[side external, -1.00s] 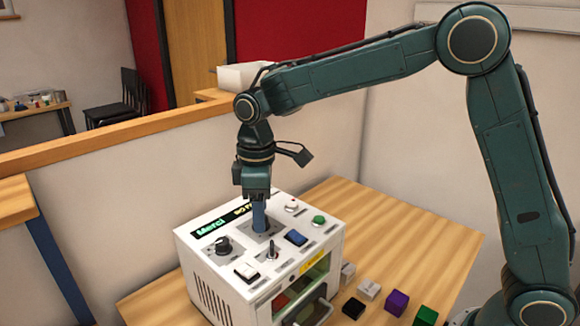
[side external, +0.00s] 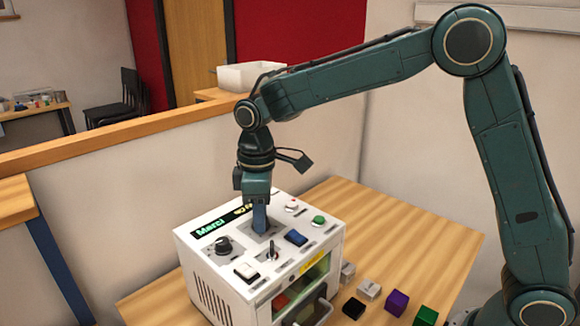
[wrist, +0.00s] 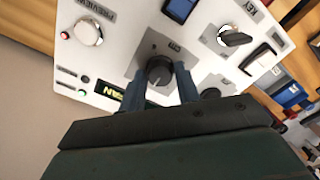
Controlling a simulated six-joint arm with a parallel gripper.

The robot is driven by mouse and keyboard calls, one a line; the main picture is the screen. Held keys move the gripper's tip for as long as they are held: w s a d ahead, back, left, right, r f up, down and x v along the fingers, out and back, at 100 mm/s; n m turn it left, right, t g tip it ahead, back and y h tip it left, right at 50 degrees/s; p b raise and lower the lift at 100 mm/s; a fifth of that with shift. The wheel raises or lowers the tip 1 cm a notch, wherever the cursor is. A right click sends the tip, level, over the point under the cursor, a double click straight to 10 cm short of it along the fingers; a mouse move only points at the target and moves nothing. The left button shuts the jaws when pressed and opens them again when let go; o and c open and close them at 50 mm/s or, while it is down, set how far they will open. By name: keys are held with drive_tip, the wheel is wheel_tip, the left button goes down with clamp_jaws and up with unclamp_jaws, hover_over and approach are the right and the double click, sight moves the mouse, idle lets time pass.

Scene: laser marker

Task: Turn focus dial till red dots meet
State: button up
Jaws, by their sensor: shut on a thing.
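A round black dial (wrist: 159,70) with a pale pointer line sits on a grey plate of the white machine (side external: 205,275). My gripper (side external: 260,228) points straight down onto the machine's top and hides this dial in the side view. In the wrist view my gripper (wrist: 158,88) has one finger on each side of the dial, shut on it. The window (side external: 314,275) on the machine's front shows some red inside, but no separate red dots can be made out.
Around the dial are another black knob (side external: 223,245), a white rocker switch (side external: 246,271), a blue button (side external: 296,238), a toggle (side external: 271,251) and a green button (side external: 319,220). A lit display (side external: 211,227) lies behind. Small blocks, including a purple one (side external: 397,302), stand on the table right of the machine.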

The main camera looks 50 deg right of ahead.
drive_tip(key=shift+m, duration=0.3)
drive_tip(key=m, duration=0.4)
drive_tip(key=shift+m, duration=2)
drive_tip(key=o, duration=1)
